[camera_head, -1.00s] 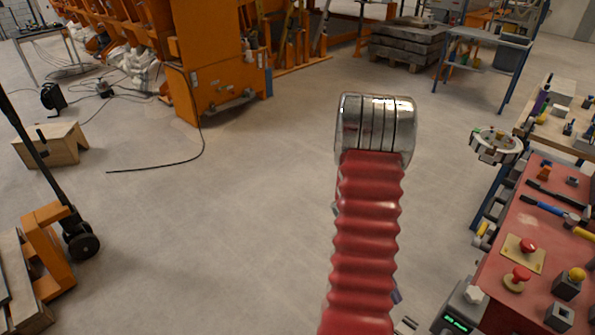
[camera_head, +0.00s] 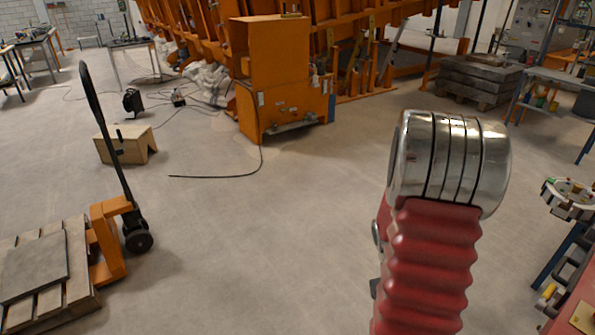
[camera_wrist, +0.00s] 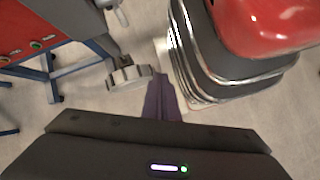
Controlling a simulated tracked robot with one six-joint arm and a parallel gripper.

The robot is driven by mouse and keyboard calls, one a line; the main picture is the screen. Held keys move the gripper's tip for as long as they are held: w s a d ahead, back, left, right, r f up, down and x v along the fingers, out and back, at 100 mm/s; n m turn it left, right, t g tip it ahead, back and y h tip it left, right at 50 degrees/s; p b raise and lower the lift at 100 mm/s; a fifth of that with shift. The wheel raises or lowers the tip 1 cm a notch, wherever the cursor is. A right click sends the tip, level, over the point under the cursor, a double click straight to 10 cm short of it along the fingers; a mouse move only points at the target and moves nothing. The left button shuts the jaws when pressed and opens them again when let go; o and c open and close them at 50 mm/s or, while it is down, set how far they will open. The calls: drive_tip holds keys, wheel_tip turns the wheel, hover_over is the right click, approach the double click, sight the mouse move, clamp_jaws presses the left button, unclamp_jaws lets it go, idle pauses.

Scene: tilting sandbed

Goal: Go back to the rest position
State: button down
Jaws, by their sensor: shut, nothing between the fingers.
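My gripper (camera_wrist: 162,103) shows in the wrist view as narrow purple fingers, held together with nothing between them. In the head view my arm, a red ribbed sleeve with a silver joint, rises at the right of centre. My gripper cannot be made out there, as the arm hides it. My red and silver arm link also fills the upper right of the wrist view, close to the fingers.
A red-topped bench (camera_head: 575,305) and a round fixture (camera_head: 570,197) stand at the right edge. A pallet truck (camera_head: 112,235) with a loaded pallet stands left. A wooden step (camera_head: 125,145) and an orange machine (camera_head: 285,85) are behind. The middle floor is clear.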

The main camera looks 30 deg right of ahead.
drive_tip(key=w+a+r+t+h, duration=0.2)
drive_tip(key=w+a+r+t, duration=0.4)
drive_tip(key=w+a+r, duration=0.6)
drive_tip(key=a+r+n+t, duration=0.4)
drive_tip(key=a+r+t, duration=0.2)
drive_tip(key=a+r, duration=0.7)
drive_tip(key=a, duration=0.3)
drive_tip(key=shift+s+a+r+n+y, duration=0.15)
drive_tip(key=shift+a+r+n+y, duration=0.15)
drive_tip(key=shift+r+n+y, duration=0.1)
